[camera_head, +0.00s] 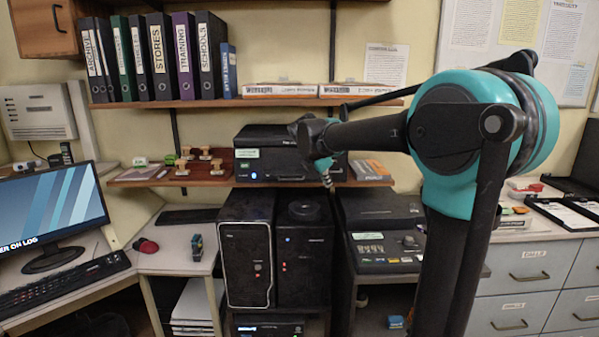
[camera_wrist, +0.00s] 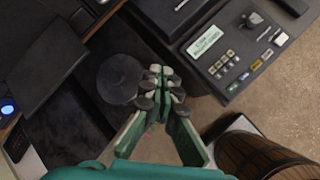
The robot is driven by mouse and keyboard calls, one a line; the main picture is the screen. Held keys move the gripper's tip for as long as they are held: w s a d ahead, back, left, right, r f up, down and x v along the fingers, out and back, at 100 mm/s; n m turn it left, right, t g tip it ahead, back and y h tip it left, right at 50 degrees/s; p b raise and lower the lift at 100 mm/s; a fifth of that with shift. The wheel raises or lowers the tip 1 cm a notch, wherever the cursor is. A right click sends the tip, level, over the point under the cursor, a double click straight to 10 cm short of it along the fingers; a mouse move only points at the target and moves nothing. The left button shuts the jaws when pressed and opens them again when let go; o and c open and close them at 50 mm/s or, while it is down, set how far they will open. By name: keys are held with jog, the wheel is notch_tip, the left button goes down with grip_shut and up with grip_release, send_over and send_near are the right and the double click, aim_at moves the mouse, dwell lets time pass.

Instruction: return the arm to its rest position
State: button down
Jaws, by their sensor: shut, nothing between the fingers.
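My arm, with its teal and black joint, rises at the right of the head view and reaches left across the middle. My gripper (camera_head: 329,182) points downward in front of the middle shelf, above the dark cabinets. In the wrist view my gripper (camera_wrist: 163,84) has its green fingers drawn together, with the dark tips meeting and nothing between them. The tips overlap a round black object (camera_wrist: 119,78) in that picture; it appears to lie below them. The arm is raised and bent, clear of the worktops as far as I can see.
Two black cabinets (camera_head: 249,262) stand below, one topped by the round black object (camera_head: 306,208). A control panel (camera_head: 385,250) is right of them. The shelf holds a black radio-like unit (camera_head: 283,153) behind my gripper. A monitor (camera_head: 52,209) stands left, grey drawers (camera_head: 528,265) right.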

jog(key=s+d+f+m+g+y, duration=0.1)
jog(key=s+d+f+m, duration=0.3)
jog(key=s+f+m, duration=0.8)
jog(key=s+d+f+m+g+y, duration=0.1)
jog(key=s+d+f+m+y, duration=0.2)
jog(key=s+f+m, duration=0.9)
jog(key=s+d+f, duration=0.1)
jog(key=s+f, duration=0.1)
jog(key=s, duration=0.6)
jog(key=shift+s+d+f, duration=0.15)
jog(key=shift+s+f, duration=0.1)
jog(key=shift+s, duration=0.15)
